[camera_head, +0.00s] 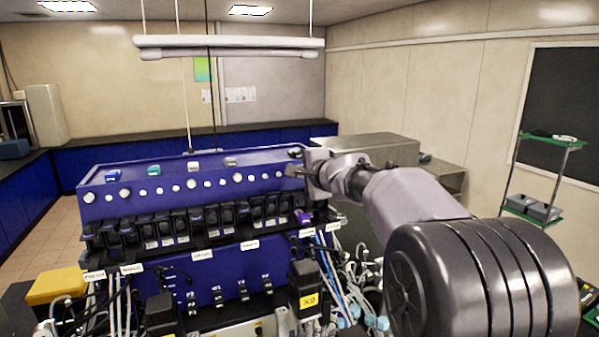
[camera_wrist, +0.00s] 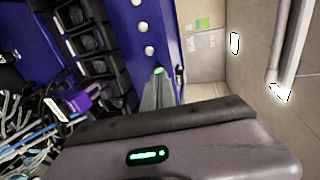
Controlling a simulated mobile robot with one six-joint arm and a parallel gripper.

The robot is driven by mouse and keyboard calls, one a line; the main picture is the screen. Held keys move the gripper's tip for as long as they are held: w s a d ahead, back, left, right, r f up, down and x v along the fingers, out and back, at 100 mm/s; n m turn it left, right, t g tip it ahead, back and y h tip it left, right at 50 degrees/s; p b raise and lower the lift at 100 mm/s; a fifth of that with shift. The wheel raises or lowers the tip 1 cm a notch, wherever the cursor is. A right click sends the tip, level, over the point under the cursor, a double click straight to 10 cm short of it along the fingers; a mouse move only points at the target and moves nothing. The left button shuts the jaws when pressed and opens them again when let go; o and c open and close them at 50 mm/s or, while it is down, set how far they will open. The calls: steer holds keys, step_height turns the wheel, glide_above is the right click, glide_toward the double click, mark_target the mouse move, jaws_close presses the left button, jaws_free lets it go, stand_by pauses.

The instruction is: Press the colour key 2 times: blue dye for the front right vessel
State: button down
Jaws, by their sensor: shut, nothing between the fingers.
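The blue bioreactor console (camera_head: 200,170) stands in the middle of the head view, with a row of round white knobs (camera_head: 238,177) along its sloped face. My gripper (camera_head: 291,171) is shut and empty at the right end of this face; I cannot tell whether it touches. In the wrist view my gripper's narrow fingers (camera_wrist: 158,78) point at the blue panel (camera_wrist: 167,30), beside the white knobs (camera_wrist: 143,26). A small green spot shows at their tip; I cannot tell what it belongs to. I cannot make out the colour key or the front right vessel.
Dark pump heads (camera_head: 195,221) line the console below the knobs. A small purple block (camera_head: 304,216), tubes and cables (camera_head: 340,280) crowd the lower right. A white lamp bar (camera_head: 230,43) hangs above. A wheeled rack (camera_head: 548,170) stands at the right.

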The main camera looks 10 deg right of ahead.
steer(key=shift+s, duration=0.15)
steer(key=b+v, duration=0.2)
steer(key=v, duration=0.4)
stand_by(0.3)
